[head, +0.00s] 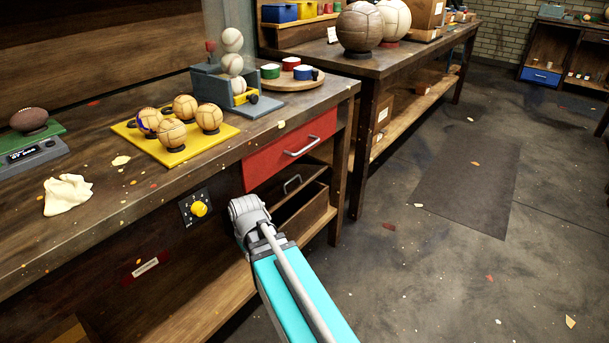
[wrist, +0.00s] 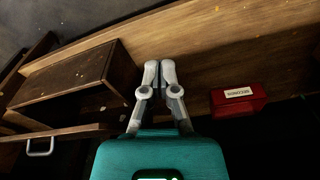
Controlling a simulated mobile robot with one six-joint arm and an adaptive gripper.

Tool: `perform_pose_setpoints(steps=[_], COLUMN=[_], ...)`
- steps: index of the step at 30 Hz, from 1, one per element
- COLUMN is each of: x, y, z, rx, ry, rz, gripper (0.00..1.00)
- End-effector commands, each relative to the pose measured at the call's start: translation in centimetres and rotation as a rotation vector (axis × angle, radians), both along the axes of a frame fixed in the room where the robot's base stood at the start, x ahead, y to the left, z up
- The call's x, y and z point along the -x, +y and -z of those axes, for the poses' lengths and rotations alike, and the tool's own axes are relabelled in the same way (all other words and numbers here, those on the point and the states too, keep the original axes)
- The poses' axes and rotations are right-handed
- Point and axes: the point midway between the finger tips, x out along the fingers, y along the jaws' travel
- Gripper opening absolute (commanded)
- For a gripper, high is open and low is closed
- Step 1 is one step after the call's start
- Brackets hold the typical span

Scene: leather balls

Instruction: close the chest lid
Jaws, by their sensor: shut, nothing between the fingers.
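A brown wooden chest (head: 308,212) sits on the lower shelf under the workbench, its top open and its inside dark. A raised panel with a metal handle (head: 291,184) stands at its back and looks like the lid. In the wrist view the chest (wrist: 75,78) is at the left, and the handle (wrist: 40,148) is at the lower left on a wooden strip. My gripper (wrist: 160,66) is shut and empty, over the shelf to the right of the chest and apart from it. In the head view my arm hides the gripper and part of the chest.
A red labelled box (wrist: 238,98) lies right of my gripper in the wrist view. A red drawer (head: 290,150) and a yellow knob (head: 199,208) are on the bench front above. The workbench top (head: 95,240) overhangs the shelf. The floor (head: 430,270) at right is mostly clear.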

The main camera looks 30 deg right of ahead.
Motion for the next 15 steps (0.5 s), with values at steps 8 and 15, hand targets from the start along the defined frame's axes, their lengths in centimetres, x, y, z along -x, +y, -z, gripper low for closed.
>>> perform_pose_setpoints(steps=[8, 15], x=[-3.6, -6.7], y=[-3.1, -7.1], z=[-2.0, -3.4], rx=[-0.181, -0.265], ry=[-0.097, -0.225], rz=[-0.077, -0.138], gripper=[0.0, 0.0])
